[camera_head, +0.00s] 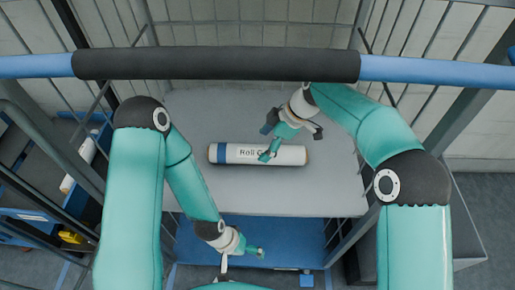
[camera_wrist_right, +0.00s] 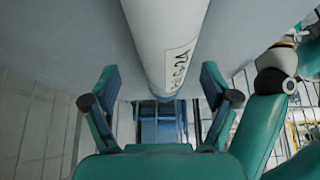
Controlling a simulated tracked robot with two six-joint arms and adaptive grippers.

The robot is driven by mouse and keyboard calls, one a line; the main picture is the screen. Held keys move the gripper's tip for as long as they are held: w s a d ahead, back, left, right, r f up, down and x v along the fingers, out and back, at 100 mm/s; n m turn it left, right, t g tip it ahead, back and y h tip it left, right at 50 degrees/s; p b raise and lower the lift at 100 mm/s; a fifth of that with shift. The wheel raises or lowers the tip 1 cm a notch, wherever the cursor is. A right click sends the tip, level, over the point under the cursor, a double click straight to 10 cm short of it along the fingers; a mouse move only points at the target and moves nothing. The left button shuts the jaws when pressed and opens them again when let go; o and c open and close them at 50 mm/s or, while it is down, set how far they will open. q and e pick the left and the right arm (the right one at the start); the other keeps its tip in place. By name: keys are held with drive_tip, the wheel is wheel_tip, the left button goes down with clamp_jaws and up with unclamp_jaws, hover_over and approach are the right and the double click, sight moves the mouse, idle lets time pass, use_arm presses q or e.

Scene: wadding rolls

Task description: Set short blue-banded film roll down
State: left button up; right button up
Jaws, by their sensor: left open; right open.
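The white film roll with a blue band (camera_head: 240,153) lies on its side on the grey table top (camera_head: 190,115). Its band is near its left end, and a printed label is partly hidden by my right gripper. My right gripper (camera_head: 268,142) is open over the roll's middle. In the right wrist view the roll (camera_wrist_right: 160,35) runs between the lines of the two spread fingers, with clear gaps on both sides. My left gripper (camera_head: 258,252) is in front of the table's front edge, open and empty.
A blue and black bar (camera_head: 215,64) crosses above the table's back. A blue lower surface (camera_head: 290,240) shows below the front edge. Another white roll (camera_head: 78,165) lies in a blue rack at the left. The table is clear on both sides of the roll.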

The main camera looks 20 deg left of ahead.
drive_tip(key=v, duration=0.7)
drive_tip(key=shift+d+r+p, duration=0.2)
drive_tip(key=shift+r+p, duration=0.1)
drive_tip(key=shift+p, duration=0.05)
